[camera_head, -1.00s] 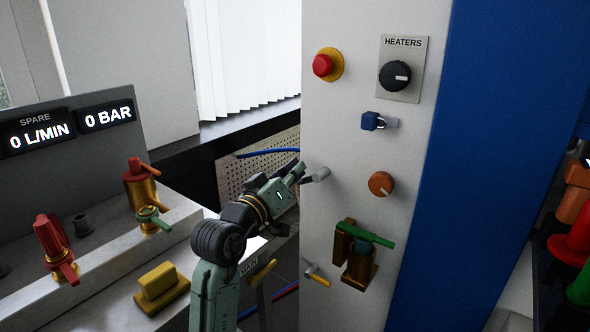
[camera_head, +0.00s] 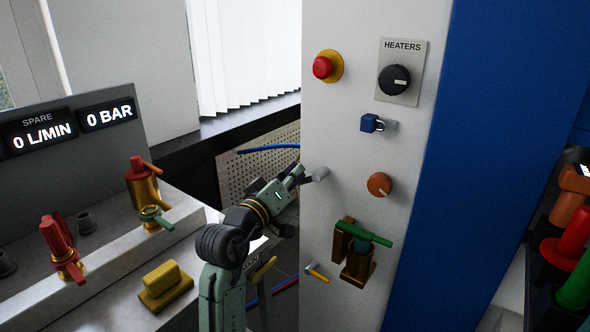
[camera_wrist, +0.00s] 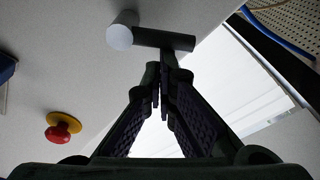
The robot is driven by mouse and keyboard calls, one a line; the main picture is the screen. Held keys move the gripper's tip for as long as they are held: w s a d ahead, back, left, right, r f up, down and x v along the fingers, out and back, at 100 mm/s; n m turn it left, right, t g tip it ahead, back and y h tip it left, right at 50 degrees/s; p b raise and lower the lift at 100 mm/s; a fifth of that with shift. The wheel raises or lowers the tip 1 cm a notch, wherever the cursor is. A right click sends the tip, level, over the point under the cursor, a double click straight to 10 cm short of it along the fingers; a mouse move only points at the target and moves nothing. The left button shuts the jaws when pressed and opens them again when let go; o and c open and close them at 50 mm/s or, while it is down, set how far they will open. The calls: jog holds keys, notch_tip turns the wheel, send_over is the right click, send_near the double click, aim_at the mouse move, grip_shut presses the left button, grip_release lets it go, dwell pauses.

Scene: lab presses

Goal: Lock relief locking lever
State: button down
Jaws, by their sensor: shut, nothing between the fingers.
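A grey lever (camera_head: 320,174) sticks out from the left edge of the white panel in the head view. No label shows on it, so I cannot tell if it is the relief locking lever. In the wrist view, a dark bar (camera_wrist: 166,40) and a pale round end (camera_wrist: 120,36) show just beyond the fingertips. My gripper (camera_head: 300,173) is beside the grey lever, at its left. Its fingers (camera_wrist: 159,75) are shut with nothing between them, close to the dark bar. I cannot tell if they touch it.
The panel (camera_head: 340,115) also bears a red button (camera_head: 322,67), a heaters knob (camera_head: 394,80), a blue padlock (camera_head: 370,123), an orange knob (camera_head: 380,185), a green-handled valve (camera_head: 362,234) and an orange-tipped lever (camera_head: 317,272). A bench with valves (camera_head: 143,180) stands left.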

jog(key=n+p, duration=0.1)
jog(key=p, duration=0.1)
jog(key=n+p, duration=0.2)
jog(key=shift+d+f+y, duration=0.15)
jog(key=shift+f+y, duration=0.15)
jog(key=shift+f, duration=0.1)
jog(key=n+p, duration=0.1)
jog(key=f+n+p, duration=0.1)
jog(key=n, duration=0.1)
jog(key=shift+s+d+f, duration=0.1)
jog(key=shift+s+f, duration=0.05)
jog(key=shift+s+d+f, duration=0.2)
jog(key=shift+d+f, duration=0.1)
jog(key=shift+f, duration=0.45)
jog(key=shift+s+d+f, duration=0.1)
jog(key=shift+p, duration=0.3)
